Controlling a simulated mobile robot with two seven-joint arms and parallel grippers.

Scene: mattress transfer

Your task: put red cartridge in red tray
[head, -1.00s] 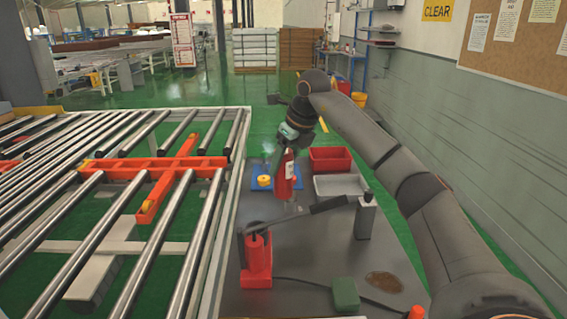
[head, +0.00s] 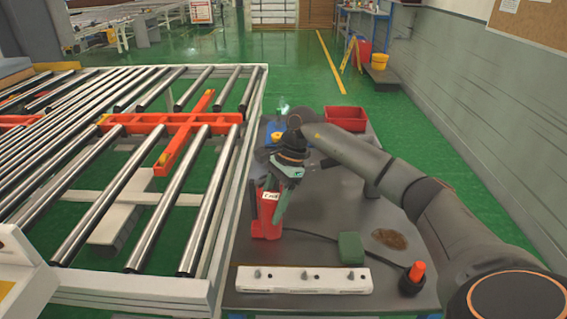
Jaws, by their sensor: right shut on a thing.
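My right gripper (head: 279,188) reaches down over the left side of the grey bench. It is shut on the red cartridge (head: 269,198), which shows a white label. The cartridge is at the red fixture (head: 264,229) standing on the bench; the two reds overlap, so I cannot tell whether they touch. The red tray (head: 345,113) is at the bench's far end, beyond my right arm and apart from the gripper. My left gripper is not in view.
A green block (head: 351,248), a black base with an orange-red knob (head: 417,271) and a white pegged strip (head: 303,280) are on the near bench. A blue piece with a yellow disc (head: 277,137) is at the far left. The roller conveyor (head: 215,230) borders the bench's left side.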

